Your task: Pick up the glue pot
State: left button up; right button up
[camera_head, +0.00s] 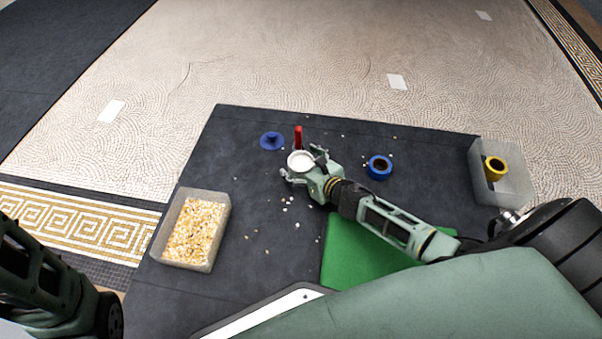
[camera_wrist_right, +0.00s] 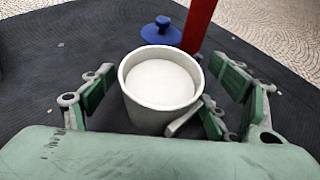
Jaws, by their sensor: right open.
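The glue pot (camera_head: 300,160) is a pale grey cup with white contents, standing upright on the dark mat. In the right wrist view the glue pot (camera_wrist_right: 160,85) sits between the two open fingers. My right gripper (camera_head: 303,164) is open around it, one finger on each side; a gap shows at the left finger. The right finger is close to the pot, and I cannot tell whether it touches. My left gripper is not in view; only part of my left arm shows at the lower left.
A red upright object (camera_head: 298,137) and a blue knobbed disc (camera_head: 271,141) stand just behind the pot. A blue tape roll (camera_head: 380,166) lies to the right. A tray of chips (camera_head: 226,213) is at left, a grey bin (camera_head: 475,158) with a yellow roll (camera_head: 495,167) at right. A green board (camera_head: 345,262) lies in front.

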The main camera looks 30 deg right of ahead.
jog(key=shift+c, duration=0.5)
jog(key=c, duration=1.4)
